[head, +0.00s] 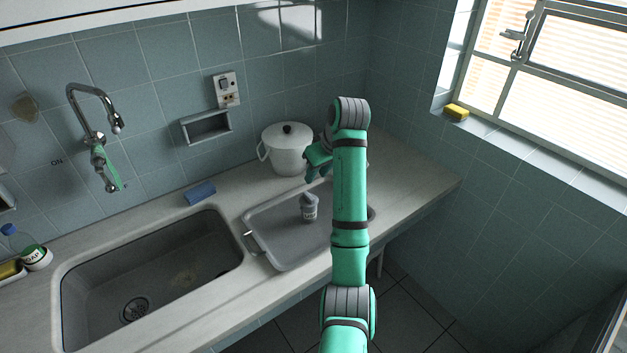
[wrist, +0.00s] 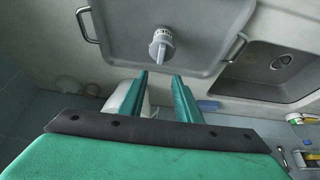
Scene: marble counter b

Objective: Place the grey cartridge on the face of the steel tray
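The grey cartridge (head: 309,211) stands on the bare face of the steel tray (head: 285,252), near its middle, with its narrower end up. In the wrist view the cartridge (wrist: 161,45) shows just beyond my fingertips, on the tray (wrist: 205,25). My gripper (head: 313,172) is above the far side of the tray in the head view, close to the white pot. In the wrist view my gripper (wrist: 160,75) is open, with nothing between the fingers. My arm hides part of the tray's right side in the head view.
A white lidded pot (head: 287,150) stands behind the tray, close to my gripper. The sink (head: 150,275) is left of the tray. A blue sponge (head: 200,193) lies behind the sink. The wall carries a socket (head: 226,89) and a recessed shelf (head: 206,126).

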